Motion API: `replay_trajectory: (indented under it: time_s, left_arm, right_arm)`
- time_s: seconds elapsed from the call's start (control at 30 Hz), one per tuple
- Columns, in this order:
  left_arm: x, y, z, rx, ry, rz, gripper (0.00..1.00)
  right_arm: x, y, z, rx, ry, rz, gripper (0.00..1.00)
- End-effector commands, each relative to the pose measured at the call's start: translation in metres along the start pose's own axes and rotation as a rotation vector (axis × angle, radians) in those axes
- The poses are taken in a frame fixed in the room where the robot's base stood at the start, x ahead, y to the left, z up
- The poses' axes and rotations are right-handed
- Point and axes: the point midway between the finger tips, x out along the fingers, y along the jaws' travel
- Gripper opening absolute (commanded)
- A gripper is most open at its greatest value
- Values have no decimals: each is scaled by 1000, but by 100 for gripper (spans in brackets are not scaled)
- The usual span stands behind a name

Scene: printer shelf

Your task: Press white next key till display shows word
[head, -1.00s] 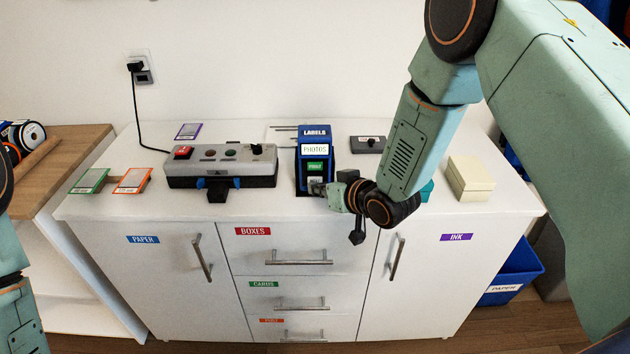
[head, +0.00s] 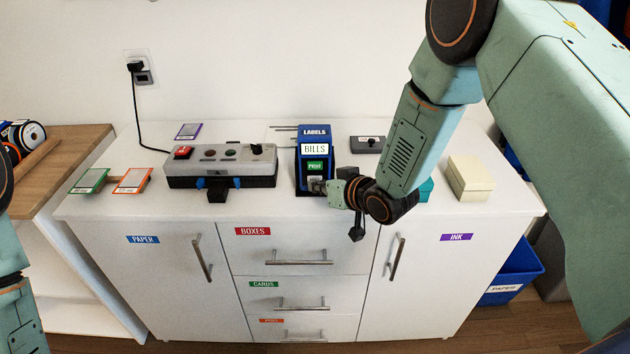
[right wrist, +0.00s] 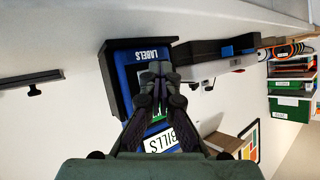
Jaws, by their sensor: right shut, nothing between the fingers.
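The blue label printer (head: 315,133) stands upright on the white cabinet top, with "LABELS" across its head. Its white display (head: 314,149) reads "BILLS". Below it is a green "PRINT" key (head: 315,166), and under that the white key (head: 315,178), partly covered by my fingertips. My right gripper (head: 322,187) is shut and empty, its tips at the white key; I cannot tell whether they touch it. My left gripper is out of view.
Left of the printer is a grey switch box (head: 220,166) with a red switch. Colored cards (head: 132,180) lie at the left of the top. A dark small box (head: 367,145) and a cream box (head: 470,178) are to the right. The front middle edge is clear.

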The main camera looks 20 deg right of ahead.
Motion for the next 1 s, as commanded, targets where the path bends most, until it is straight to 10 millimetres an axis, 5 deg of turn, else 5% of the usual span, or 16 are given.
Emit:
replay_trajectory:
  time_s: [1.0]
  left_arm:
    - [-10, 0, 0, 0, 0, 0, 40]
  right_arm:
    - [-17, -14, 12, 0, -1, -1, 0]
